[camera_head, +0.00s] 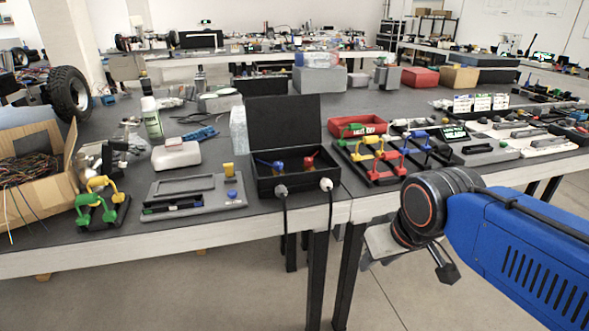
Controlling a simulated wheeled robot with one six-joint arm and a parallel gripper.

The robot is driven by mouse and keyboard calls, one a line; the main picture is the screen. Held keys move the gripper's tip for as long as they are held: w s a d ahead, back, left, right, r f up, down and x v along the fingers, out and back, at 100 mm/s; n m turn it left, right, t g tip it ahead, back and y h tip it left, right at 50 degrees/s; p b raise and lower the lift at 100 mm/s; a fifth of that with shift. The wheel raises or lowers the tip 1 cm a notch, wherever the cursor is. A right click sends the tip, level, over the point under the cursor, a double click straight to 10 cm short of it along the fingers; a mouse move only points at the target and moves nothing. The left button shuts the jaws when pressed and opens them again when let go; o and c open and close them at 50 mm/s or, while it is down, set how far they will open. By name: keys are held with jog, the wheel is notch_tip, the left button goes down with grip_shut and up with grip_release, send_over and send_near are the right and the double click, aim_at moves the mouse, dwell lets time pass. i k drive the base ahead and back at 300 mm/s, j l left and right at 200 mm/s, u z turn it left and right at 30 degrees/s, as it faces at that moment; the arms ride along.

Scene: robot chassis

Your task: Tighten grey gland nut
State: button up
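A black open box (265,187) with its lid raised stands at the front edge of the workbench. A grey gland nut (281,190) sits on the left of its front wall, with a black cable hanging below it. A white gland nut (326,184) with its own cable sits to the right. Inside the box are a blue handle (268,163) and a red one (309,161). My gripper (372,248) is in front of the bench, right of and lower than the box, apart from both nuts. Its fingers are mostly hidden or too unclear to show whether they are open.
Left of the box lies a grey tray (160,209) with small parts. A rack of coloured handles (385,160) stands to the right, with a red bin (357,126) behind it. A cardboard box of wires (25,165) stands far left.

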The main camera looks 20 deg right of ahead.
aim_at(280, 189)
jog(key=k+j, duration=0.15)
jog(key=k, duration=0.25)
jog(key=k+j, duration=0.15)
jog(key=k, duration=0.25)
jog(key=k+j, duration=0.15)
jog(key=k, duration=0.3)
